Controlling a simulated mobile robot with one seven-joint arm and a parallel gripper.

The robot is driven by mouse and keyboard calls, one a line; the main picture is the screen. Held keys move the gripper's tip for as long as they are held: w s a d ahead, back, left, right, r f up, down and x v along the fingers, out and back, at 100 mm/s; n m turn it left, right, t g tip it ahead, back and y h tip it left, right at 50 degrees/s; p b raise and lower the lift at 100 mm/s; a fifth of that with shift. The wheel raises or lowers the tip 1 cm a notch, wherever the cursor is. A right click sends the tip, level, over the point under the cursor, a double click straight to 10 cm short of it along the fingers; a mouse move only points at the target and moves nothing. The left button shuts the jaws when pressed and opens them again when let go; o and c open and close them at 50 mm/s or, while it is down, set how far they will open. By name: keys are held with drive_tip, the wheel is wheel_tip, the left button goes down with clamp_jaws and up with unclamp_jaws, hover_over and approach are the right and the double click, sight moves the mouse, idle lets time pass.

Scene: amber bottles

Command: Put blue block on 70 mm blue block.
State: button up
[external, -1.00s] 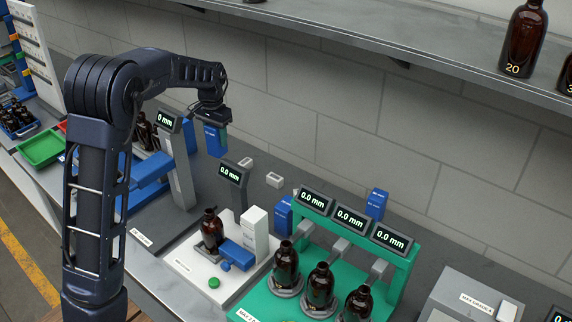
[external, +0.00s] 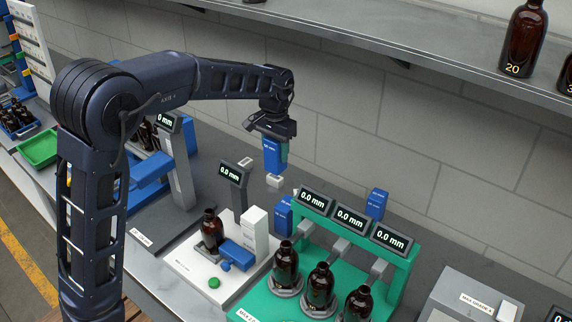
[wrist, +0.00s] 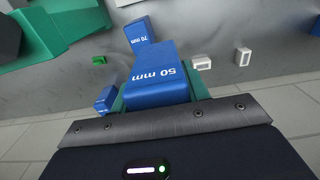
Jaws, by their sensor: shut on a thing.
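My gripper (external: 274,138) is shut on a blue block (external: 272,156), held in the air above the back of the bench. In the wrist view its face reads 50 mm (wrist: 158,80), between my teal fingers. The 70 mm blue block (wrist: 138,32) stands on the bench beyond the held block, partly overlapped by it in the wrist view. In the external view it appears to be the blue block (external: 283,216) left of the green stand, below and slightly right of my gripper. The two blocks are apart.
Another blue block (external: 376,204) stands behind the green stand (external: 405,262), which carries displays and amber bottles. Small white-grey pieces (external: 275,181) lie on the bench near the wall. A white station (external: 187,262) with a bottle is in front. A shelf (external: 420,52) runs above.

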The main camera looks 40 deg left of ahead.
drive_tip(key=d, duration=0.4)
hover_over(287, 203)
drive_tip(key=shift+f, duration=4.9)
drive_tip(key=shift+f, duration=0.15)
drive_tip(key=o, duration=1.1)
